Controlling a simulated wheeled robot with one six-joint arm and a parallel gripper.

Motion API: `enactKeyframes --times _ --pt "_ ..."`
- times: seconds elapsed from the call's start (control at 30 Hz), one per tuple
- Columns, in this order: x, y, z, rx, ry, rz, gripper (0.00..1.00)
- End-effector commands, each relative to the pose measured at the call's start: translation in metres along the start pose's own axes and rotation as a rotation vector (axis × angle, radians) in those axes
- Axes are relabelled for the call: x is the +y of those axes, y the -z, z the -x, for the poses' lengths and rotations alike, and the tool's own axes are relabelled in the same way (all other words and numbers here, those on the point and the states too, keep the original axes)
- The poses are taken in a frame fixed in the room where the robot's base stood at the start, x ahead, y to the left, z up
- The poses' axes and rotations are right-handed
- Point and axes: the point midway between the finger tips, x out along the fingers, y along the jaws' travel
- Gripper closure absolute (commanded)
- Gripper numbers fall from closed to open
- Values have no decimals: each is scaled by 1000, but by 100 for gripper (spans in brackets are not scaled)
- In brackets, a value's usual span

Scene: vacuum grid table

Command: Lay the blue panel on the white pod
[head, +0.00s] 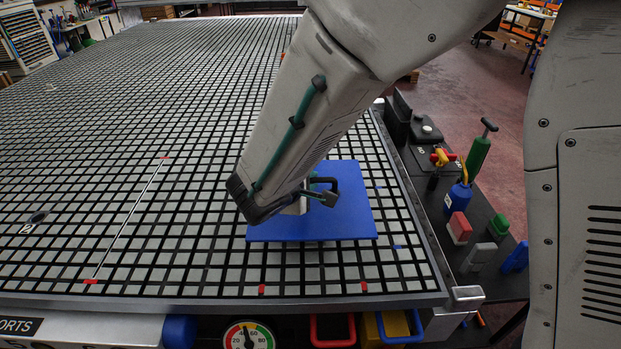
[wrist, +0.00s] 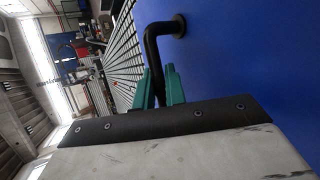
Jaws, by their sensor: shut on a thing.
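The blue panel (head: 345,222) is a flat square plate near the front right corner of the grid table (head: 100,150). It lies roughly level; I cannot tell if it touches the grid or hangs just above it. It fills the right of the wrist view (wrist: 265,60). A black bent handle (wrist: 153,40) stands out from its face. My gripper (wrist: 159,75) has green fingers, shut on this handle. In the head view my arm hides most of the gripper. I cannot make out the white pod in either view.
Red marks (head: 262,290) lie on the grid at the front, and a pale rod (head: 130,220) with red ends lies to the left. The left grid is mostly clear.

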Motion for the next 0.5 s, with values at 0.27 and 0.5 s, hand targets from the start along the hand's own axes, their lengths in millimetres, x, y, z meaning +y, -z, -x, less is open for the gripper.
enactKeyframes --times 0.27,0.5 --pt "-4 1 -3 0 0 -1 100" --pt "-6 2 -4 0 0 -1 62"
